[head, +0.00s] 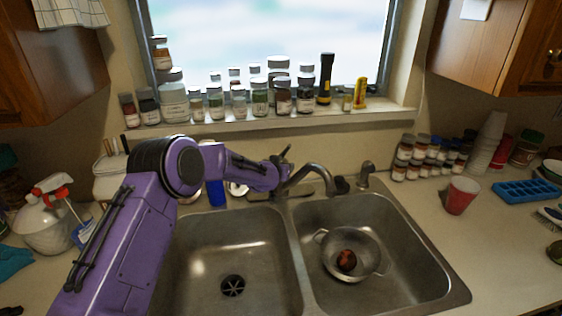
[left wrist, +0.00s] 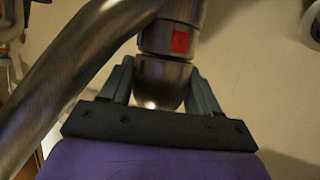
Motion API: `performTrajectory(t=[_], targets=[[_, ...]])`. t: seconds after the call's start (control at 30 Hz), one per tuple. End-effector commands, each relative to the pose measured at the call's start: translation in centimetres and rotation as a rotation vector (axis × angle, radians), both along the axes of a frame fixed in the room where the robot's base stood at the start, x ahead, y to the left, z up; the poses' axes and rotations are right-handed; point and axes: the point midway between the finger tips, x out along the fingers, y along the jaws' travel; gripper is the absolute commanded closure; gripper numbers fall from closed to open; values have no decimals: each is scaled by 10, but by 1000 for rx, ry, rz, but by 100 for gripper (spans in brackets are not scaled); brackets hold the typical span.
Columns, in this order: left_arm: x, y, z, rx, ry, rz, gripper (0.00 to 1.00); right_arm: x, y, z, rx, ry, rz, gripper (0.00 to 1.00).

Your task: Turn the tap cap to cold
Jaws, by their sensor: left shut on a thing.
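The tap (head: 316,172) stands behind the double sink, with its dark spout curving right over the right basin. In the left wrist view the metal tap cap (left wrist: 162,80) sits between my gripper fingers, with a red mark (left wrist: 180,42) on the metal body above it. The spout (left wrist: 62,85) runs down the left side of that view. My left gripper (left wrist: 162,92) is shut on the cap, one finger on each side. In the head view my purple left arm reaches the tap from the left and hides much of its base. My right gripper is not in view.
A colander (head: 374,244) with a reddish-brown item (head: 346,260) sits in the right basin. The left basin (head: 205,255) is empty. Jars and a black flashlight (head: 326,78) line the windowsill. A red cup (head: 460,195) and a blue tray (head: 526,192) stand on the right counter.

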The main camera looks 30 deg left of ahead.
Motion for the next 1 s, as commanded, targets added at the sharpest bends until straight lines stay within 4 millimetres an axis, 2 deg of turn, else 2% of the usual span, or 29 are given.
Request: performTrajectory(t=[0.4,0.43,0.77,0.87,1.0], targets=[[0,1,0,-1,-1,10,69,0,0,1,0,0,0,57],[0,1,0,-1,-1,10,33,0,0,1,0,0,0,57],[-2,-1,1,-1,0,7,33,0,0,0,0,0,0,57],[-12,-3,4,-1,0,7,33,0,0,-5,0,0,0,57],[-39,-7,15,-2,-3,7,33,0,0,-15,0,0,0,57]])
